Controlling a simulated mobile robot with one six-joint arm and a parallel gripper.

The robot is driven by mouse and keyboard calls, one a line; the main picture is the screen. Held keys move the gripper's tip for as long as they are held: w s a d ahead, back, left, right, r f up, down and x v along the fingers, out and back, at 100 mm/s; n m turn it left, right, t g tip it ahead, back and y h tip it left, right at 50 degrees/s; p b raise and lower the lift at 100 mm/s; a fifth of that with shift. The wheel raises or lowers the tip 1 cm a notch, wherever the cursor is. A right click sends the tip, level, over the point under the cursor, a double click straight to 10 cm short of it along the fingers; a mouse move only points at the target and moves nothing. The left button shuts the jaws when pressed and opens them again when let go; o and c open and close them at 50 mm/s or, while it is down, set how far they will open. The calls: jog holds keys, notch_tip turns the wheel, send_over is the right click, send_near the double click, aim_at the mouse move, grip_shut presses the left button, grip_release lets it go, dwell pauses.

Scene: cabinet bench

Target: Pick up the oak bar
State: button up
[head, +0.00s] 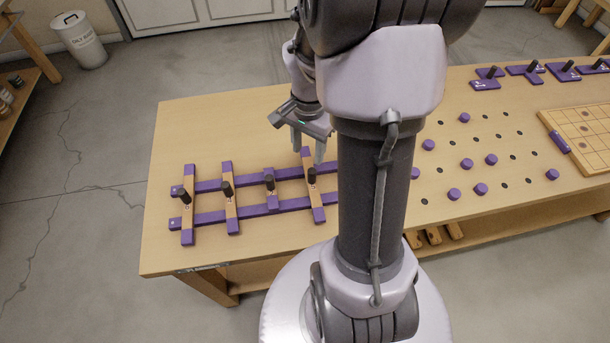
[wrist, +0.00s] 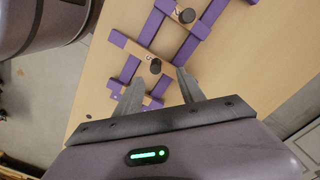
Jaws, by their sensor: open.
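My gripper (head: 308,156) is open, empty and pointing down, above the far end of the right bar. In the wrist view, my open gripper (wrist: 157,86) has a knobbed bar (wrist: 137,53) just beyond its fingertips, apart from them.
Purple round pegs (head: 466,163) and dark holes cover the bench (head: 220,117) right of my arm. Purple pieces with knobs (head: 486,78) lie at the back right, near a gridded board (head: 585,125). My arm hides the bench's middle. The back left is clear.

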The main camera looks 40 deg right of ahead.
aim_at(312, 171)
notch_tip(312, 171, down, 4)
jog(key=shift+r+b, duration=0.1)
jog(key=shift+b, duration=0.5)
jog(key=shift+s+f, duration=0.15)
jog(key=shift+f, duration=0.15)
jog(key=f+b, duration=0.2)
jog(key=f, duration=0.1)
jog(key=s+f+b, duration=0.1)
jog(key=f, duration=0.1)
jog(key=shift+d, duration=0.3)
jog(key=shift+w+r, duration=0.1)
grip_shut()
